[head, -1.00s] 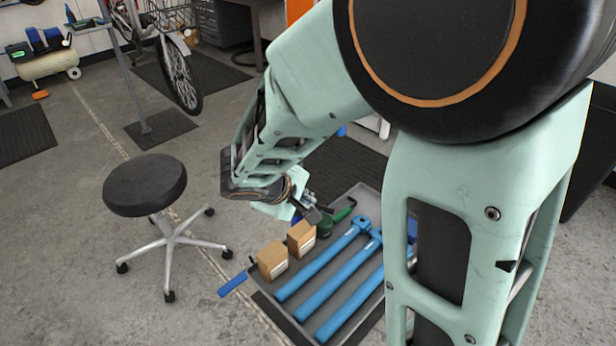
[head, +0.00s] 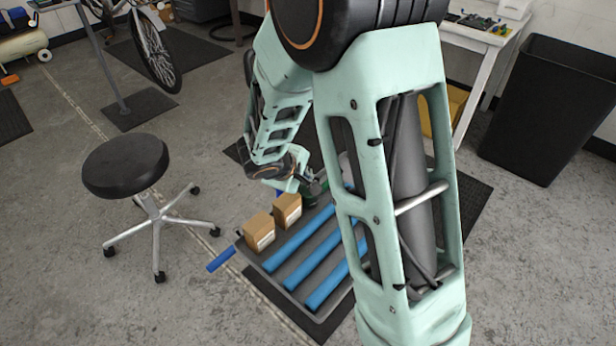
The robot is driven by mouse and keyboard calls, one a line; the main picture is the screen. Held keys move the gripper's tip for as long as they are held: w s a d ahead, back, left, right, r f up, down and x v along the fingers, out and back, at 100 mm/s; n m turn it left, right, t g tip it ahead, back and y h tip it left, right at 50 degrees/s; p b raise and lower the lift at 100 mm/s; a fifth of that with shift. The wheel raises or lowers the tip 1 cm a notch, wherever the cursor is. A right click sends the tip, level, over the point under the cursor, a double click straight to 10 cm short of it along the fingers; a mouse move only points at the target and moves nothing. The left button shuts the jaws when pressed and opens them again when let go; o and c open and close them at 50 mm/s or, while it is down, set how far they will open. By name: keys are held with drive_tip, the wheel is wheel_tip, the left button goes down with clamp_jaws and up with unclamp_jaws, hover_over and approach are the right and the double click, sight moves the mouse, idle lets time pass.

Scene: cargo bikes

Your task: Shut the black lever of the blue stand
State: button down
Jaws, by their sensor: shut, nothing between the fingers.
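A bluish-grey upright stand (head: 103,66) on a flat dark base is at the upper left, beside a bicycle; its top is at the picture's edge. No black lever can be made out on it. My gripper (head: 312,190) is shut, with nothing seen in it. It is low over the far part of a grey tray on the floor, well to the right of the stand, and partly hidden by my arm. Whether it touches anything there cannot be told.
The tray (head: 252,262) holds two cardboard boxes (head: 274,222) and several blue tubes (head: 300,245). A black stool (head: 127,168) stands left of it. A black bin (head: 548,105) and white table (head: 478,38) are at right. Floor is open between stool and stand.

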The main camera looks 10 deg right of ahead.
drive_tip(key=shift+x, duration=1.25)
